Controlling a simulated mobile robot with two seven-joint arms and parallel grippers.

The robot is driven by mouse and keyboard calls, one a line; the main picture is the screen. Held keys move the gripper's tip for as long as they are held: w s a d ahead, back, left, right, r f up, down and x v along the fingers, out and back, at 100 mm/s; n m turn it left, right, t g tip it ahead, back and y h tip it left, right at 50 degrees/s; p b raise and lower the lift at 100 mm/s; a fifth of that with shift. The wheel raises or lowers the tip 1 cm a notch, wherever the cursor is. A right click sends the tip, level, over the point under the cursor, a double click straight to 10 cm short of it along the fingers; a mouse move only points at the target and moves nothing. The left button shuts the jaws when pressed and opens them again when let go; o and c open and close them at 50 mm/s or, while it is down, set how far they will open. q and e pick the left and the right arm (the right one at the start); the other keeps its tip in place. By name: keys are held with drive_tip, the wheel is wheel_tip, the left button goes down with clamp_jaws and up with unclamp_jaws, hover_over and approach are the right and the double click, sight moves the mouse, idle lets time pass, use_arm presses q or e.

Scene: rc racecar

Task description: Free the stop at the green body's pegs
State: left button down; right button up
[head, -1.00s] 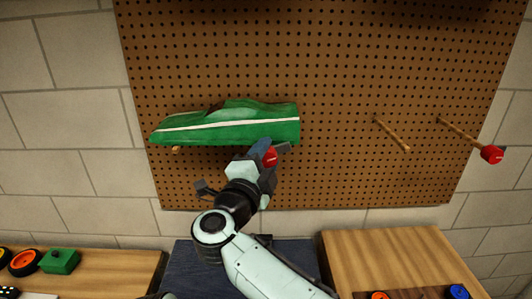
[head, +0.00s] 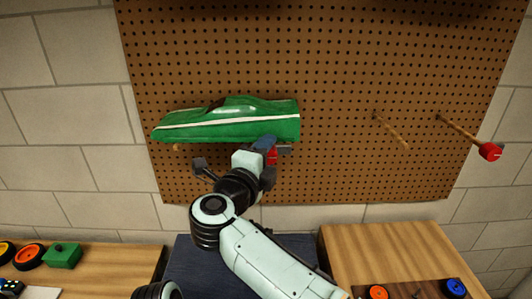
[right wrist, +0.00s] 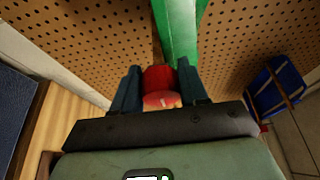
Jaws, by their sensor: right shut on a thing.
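The green car body (head: 225,122), with a white stripe, hangs on the pegboard; it also shows in the right wrist view (right wrist: 178,30). A wooden peg end (head: 176,147) shows under its left part. My right gripper (head: 272,148) is at the lower right of the body. It is shut on a red stop (right wrist: 159,80), which sits between its two blue fingers in the right wrist view. Whether the stop is still on its peg cannot be told. My left gripper is not clearly in view; a rounded arm part of mine shows at the bottom edge.
The brown pegboard (head: 350,60) has two bare pegs on the right, one (head: 392,130) with no stop and one with a red stop (head: 490,152) on its end. Wooden tables below hold a green block (head: 63,256), orange wheels (head: 30,257) and blue wheels (head: 454,288).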

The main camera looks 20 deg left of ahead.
drive_tip(key=o, duration=1)
drive_tip(key=shift+c, duration=0.2)
drive_tip(key=shift+s, duration=0.1)
drive_tip(key=shift+s+a, duration=0.1)
drive_tip(key=shift+s, duration=0.1)
use_arm(q)
drive_tip(key=f+b, duration=0.1)
drive_tip(key=s+f+b, duration=0.1)
drive_tip(key=f+b, duration=0.1)
drive_tip(key=shift+s+f, duration=0.4)
use_arm(e)
drive_tip(key=s+a, duration=0.1)
drive_tip(key=s, duration=1.1)
drive_tip(key=shift+s+a, duration=0.15)
drive_tip(key=shift+s, duration=0.25)
